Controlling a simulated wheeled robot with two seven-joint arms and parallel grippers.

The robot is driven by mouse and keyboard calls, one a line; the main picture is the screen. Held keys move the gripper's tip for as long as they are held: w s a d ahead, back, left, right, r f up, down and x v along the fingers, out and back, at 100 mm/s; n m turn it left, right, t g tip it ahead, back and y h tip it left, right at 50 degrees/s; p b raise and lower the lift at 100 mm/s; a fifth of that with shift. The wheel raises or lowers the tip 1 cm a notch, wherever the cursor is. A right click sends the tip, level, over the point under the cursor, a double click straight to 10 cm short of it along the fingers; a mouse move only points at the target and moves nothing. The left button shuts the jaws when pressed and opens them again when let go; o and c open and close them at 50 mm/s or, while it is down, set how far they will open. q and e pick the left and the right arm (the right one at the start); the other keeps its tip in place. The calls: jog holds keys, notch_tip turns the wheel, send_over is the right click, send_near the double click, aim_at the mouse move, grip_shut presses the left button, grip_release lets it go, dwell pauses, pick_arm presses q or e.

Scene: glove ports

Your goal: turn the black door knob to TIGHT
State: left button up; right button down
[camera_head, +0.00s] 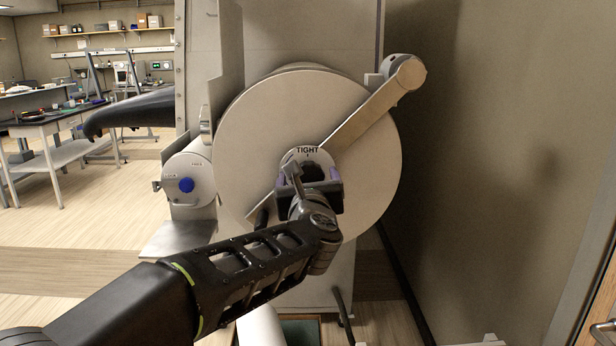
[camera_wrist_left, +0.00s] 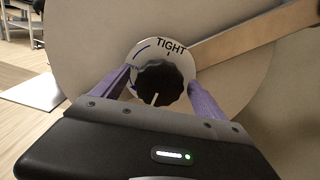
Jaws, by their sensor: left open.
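The black door knob (camera_wrist_left: 160,84) sits at the centre of a white dial plate (camera_wrist_left: 207,62) marked TIGHT at the top. In the left wrist view the knob's white pointer line points down and slightly left, away from the TIGHT mark. My left gripper (camera_wrist_left: 166,92) is open, with one purple finger on each side of the knob; I cannot tell if they touch it. In the head view my left gripper (camera_head: 309,186) covers most of the knob, and the TIGHT label shows above it. My right gripper is not in view.
The knob is on a large round cream door (camera_head: 250,130) with a diagonal bar (camera_head: 375,108) to the upper right. A smaller round port with a blue knob (camera_head: 186,185) is at the left. A wall (camera_head: 500,180) stands close on the right. Lab benches (camera_head: 45,128) are far left.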

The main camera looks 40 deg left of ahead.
pick_arm(q)
jog(key=c, duration=1.4)
